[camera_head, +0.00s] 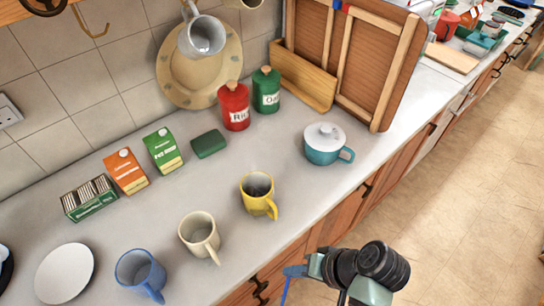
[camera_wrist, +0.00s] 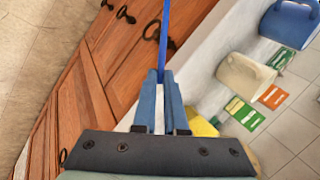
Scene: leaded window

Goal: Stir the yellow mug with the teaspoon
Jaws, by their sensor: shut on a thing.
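The yellow mug (camera_head: 259,204) stands upright on the grey counter near its front edge, with dark contents showing inside and its handle toward the front. In the wrist view part of it (camera_wrist: 203,127) shows behind my gripper, mostly hidden. My gripper (camera_wrist: 160,88) is shut on a thin blue handle, which I take to be the teaspoon (camera_wrist: 168,38). In the head view my gripper (camera_head: 296,271) is in front of the counter edge, below and right of the yellow mug and apart from it. The teaspoon's bowl cannot be made out in either view.
A cream mug (camera_head: 197,232) and a blue mug (camera_head: 138,271) stand left of the yellow mug. A teal lidded pot (camera_head: 321,156) stands to its right. Cartons, canisters and a tea box line the back. Wooden cupboard fronts (camera_wrist: 95,75) with dark handles lie below the counter.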

